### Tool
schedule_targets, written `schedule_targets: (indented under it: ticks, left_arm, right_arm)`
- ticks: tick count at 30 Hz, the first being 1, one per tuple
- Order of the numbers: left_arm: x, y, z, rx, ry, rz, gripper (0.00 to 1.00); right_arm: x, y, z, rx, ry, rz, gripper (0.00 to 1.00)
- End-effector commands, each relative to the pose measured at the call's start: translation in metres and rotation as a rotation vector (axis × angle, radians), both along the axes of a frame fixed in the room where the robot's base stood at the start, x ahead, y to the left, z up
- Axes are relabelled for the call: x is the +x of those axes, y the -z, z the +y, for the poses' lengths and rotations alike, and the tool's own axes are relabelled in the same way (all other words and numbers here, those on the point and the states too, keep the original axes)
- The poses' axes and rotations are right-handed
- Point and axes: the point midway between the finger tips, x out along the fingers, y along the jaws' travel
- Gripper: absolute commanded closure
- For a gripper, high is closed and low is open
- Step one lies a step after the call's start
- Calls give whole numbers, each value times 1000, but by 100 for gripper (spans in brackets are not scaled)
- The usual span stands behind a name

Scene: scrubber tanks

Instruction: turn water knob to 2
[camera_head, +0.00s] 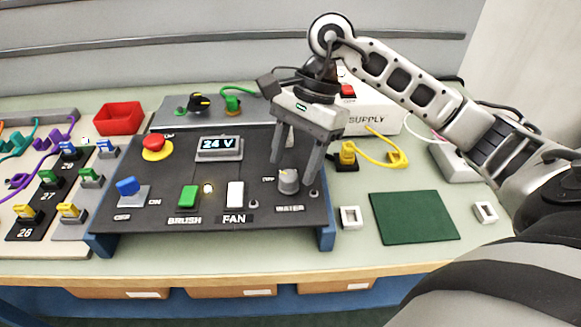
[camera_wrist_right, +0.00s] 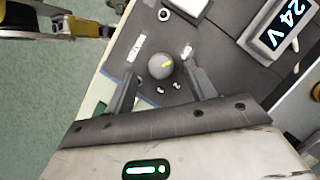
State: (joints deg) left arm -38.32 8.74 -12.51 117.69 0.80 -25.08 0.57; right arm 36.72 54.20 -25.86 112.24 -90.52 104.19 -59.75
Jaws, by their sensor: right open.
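The water knob (camera_head: 288,181) is a grey round dial at the right end of the dark control panel (camera_head: 130,221), above the WATER label. In the right wrist view the knob (camera_wrist_right: 161,66) shows a yellow pointer mark, with small marks around it that are too small to read. My right gripper (camera_head: 294,168) is open, pointing down, with its fingers on either side of the knob in the head view. In the right wrist view the fingers (camera_wrist_right: 165,88) are apart and the knob sits just beyond the tips. I cannot tell whether they touch it. My left gripper is not in view.
The panel also carries a red emergency button (camera_head: 154,145), a 24 V display (camera_head: 219,147), a blue switch (camera_head: 127,187), a green BRUSH switch (camera_head: 188,196) and a white FAN switch (camera_head: 235,194). A yellow connector (camera_head: 348,154) with cable lies right. A green mat (camera_head: 413,217) is bare.

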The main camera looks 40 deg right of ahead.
Motion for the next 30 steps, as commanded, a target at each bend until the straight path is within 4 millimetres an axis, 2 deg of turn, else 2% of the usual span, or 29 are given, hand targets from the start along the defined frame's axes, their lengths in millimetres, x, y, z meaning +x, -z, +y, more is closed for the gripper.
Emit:
schedule_targets:
  ticks: [6, 16, 17, 21, 22, 30]
  left_arm:
    - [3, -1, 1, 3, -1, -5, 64]
    - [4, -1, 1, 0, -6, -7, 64]
    - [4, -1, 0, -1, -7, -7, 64]
    - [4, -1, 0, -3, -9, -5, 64]
    - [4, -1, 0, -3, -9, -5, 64]
    - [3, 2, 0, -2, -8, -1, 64]
  right_arm:
    - [-2, 21, 9, 1, -1, 1, 45]
    - [-2, 25, 10, 1, -1, 0, 45]
    - [-2, 25, 10, 1, -1, 0, 48]
    - [-2, 25, 10, 1, 0, 0, 87]
    - [-2, 25, 10, 1, 0, 0, 90]
    - [-2, 25, 10, 0, 17, -1, 89]
